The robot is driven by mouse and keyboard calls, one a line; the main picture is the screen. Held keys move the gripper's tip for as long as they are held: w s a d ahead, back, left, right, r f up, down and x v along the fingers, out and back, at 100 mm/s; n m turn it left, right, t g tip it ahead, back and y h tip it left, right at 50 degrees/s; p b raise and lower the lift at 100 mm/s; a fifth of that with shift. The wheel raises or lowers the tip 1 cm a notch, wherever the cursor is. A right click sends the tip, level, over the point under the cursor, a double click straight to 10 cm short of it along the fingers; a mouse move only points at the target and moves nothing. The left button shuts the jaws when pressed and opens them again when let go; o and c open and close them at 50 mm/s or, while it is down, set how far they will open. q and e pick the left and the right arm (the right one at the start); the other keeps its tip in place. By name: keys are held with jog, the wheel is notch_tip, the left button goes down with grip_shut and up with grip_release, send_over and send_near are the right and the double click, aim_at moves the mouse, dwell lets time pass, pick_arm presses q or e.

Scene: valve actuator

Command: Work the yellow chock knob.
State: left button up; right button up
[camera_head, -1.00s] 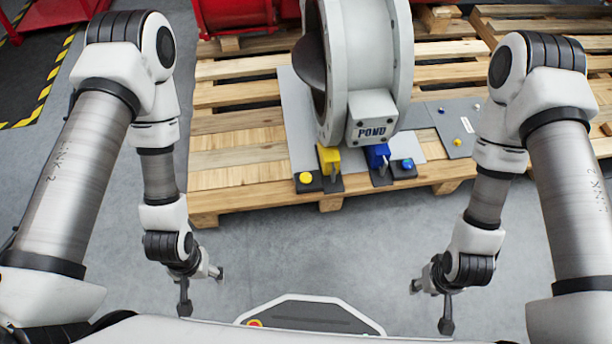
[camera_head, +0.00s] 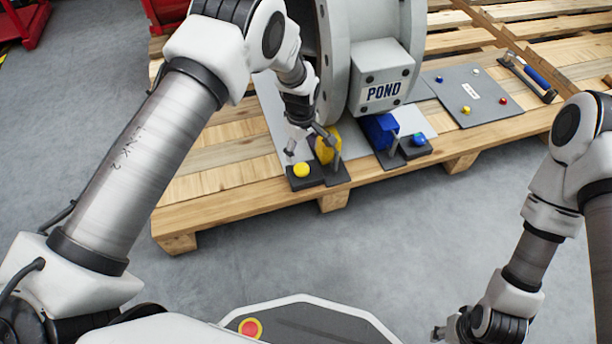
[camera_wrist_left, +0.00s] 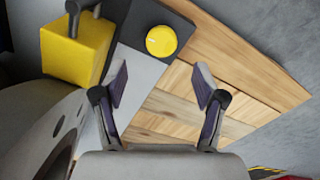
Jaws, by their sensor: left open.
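The round yellow knob (camera_head: 301,170) sits on a black base plate at the front edge of the pallet. It also shows in the left wrist view (camera_wrist_left: 161,41), just beyond the fingertips and between their lines. A yellow chock block (camera_head: 327,150) with a small grey lever stands right beside it, partly hidden by my gripper; the block shows at upper left in the wrist view (camera_wrist_left: 75,52). My left gripper (camera_head: 311,146) is open and empty, above and close to the knob. My right gripper (camera_head: 440,333) is low at the bottom edge, mostly hidden.
A blue chock block (camera_head: 380,132) and blue knob (camera_head: 418,139) stand to the right. A grey panel (camera_head: 465,95) with small coloured knobs and a blue-handled tool (camera_head: 530,75) lie on the wooden pallet (camera_head: 225,178). The near floor is clear.

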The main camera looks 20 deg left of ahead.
aim_at(301, 168)
pick_arm(q)
notch_tip(301, 168, down, 8)
jog(key=b, duration=0.3)
jog(key=shift+s+a+r+b, duration=0.1)
jog(key=shift+r+b, duration=0.15)
jog(key=shift+b, duration=0.15)
jog(key=shift+r, duration=0.1)
jog(key=c, duration=1.1)
